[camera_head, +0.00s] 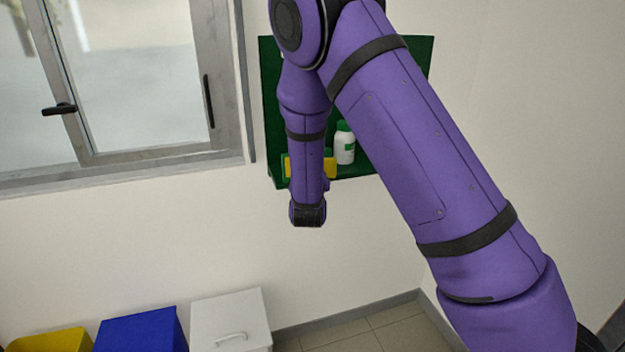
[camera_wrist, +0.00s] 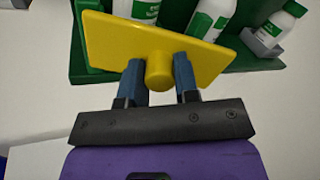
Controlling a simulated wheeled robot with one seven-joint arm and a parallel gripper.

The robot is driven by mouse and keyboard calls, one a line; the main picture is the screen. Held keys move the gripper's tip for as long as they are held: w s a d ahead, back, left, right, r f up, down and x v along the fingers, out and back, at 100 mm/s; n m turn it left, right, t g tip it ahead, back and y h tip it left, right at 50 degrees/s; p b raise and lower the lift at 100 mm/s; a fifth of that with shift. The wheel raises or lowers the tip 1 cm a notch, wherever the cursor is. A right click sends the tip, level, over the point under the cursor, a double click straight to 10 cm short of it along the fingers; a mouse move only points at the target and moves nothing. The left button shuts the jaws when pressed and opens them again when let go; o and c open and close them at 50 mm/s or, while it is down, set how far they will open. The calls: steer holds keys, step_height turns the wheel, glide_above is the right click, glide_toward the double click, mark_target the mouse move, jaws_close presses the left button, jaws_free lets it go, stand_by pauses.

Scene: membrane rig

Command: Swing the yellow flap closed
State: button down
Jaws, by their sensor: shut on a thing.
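The yellow flap (camera_wrist: 130,42) is a flat panel with a round yellow knob (camera_wrist: 159,71) on its face. It stands at the front of a green wall cabinet (camera_wrist: 92,75). In the wrist view my gripper (camera_wrist: 158,68) has its two blue fingers on either side of the knob, shut on it. In the head view the flap (camera_head: 330,167) shows low in the cabinet (camera_head: 271,95), partly hidden behind my forearm. The fingers are hidden there. I cannot tell the flap's exact angle.
White bottles with green caps stand in the cabinet, one clear in the head view (camera_head: 345,143). Another (camera_wrist: 281,28) stands at the right in the wrist view. Below are a yellow bin (camera_head: 50,342), a blue bin (camera_head: 142,331) and a white bin (camera_head: 231,318). A window is at left.

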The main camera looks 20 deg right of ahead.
steer(key=shift+w+d+n+t+y, duration=0.3)
steer(key=shift+n+y, duration=0.3)
steer(key=shift+y, duration=0.3)
steer(key=shift+w+d+n+t+y, duration=0.25)
steer(key=shift+n+y, duration=0.35)
steer(key=shift+y, duration=0.3)
steer(key=shift+w+a, duration=0.1)
steer(key=c, duration=0.8)
jaws_free()
steer(key=shift+c, duration=0.2)
steer(key=s+a, duration=0.1)
steer(key=s, duration=0.9)
steer(key=shift+s+a, duration=0.3)
steer(key=shift+s, duration=0.05)
